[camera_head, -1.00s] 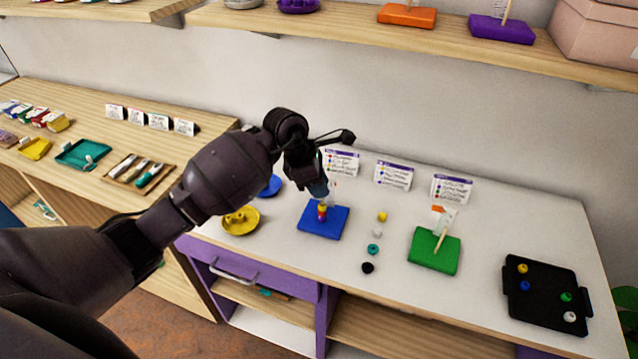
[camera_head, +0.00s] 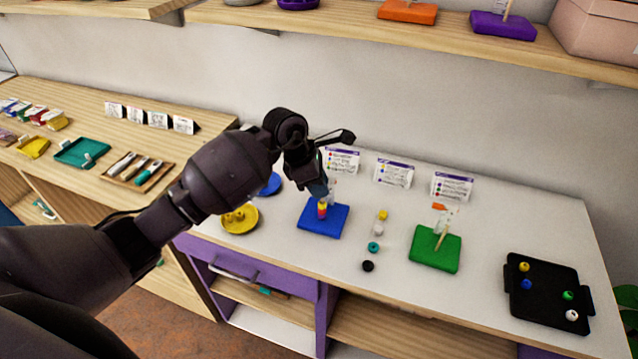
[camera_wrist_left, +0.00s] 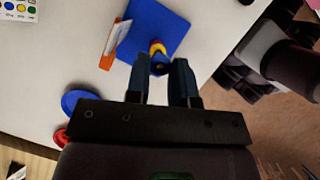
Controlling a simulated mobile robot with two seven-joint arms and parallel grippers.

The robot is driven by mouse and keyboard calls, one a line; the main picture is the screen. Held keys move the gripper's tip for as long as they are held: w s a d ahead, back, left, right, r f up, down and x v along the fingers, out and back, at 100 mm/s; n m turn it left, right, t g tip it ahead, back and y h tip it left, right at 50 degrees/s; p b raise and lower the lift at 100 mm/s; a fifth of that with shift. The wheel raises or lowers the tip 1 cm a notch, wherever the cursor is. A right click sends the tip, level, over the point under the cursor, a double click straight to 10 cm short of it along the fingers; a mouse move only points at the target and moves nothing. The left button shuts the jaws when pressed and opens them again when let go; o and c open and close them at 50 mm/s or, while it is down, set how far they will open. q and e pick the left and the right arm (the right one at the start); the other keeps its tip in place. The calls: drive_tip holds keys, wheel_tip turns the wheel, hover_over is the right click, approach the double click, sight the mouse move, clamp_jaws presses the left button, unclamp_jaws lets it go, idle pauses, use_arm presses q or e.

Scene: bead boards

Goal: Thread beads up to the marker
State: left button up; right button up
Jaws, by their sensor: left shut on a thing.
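The blue bead board (camera_head: 335,222) stands on the white table with a short stack of red and yellow beads (camera_head: 322,210) on it. My left gripper (camera_head: 318,190) is directly above this stack. In the left wrist view the gripper (camera_wrist_left: 160,72) is shut on a small dark bead (camera_wrist_left: 158,67), its colour hard to tell, close to the yellow and red beads (camera_wrist_left: 157,46). The fingers hide most of the peg. A pale upright piece with an orange end (camera_wrist_left: 107,60) stands beside the stack. My right gripper is not in view.
Loose yellow (camera_head: 383,215), white (camera_head: 378,230), teal (camera_head: 373,248) and black (camera_head: 368,266) beads lie in a row. A green board (camera_head: 430,255) with a slanted peg and a black tray (camera_head: 545,310) with several beads are right. A yellow dish (camera_head: 240,220) is left. Cards (camera_head: 393,173) stand behind.

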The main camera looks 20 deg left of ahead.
use_arm(q)
drive_tip(key=shift+f+b, duration=0.65)
drive_tip(key=shift+f, duration=0.25)
drive_tip(key=o, duration=1)
drive_tip(key=shift+c, duration=0.2)
drive_tip(key=v, duration=1.1)
drive_tip(key=shift+b, duration=0.3)
drive_tip(key=shift+f, duration=0.1)
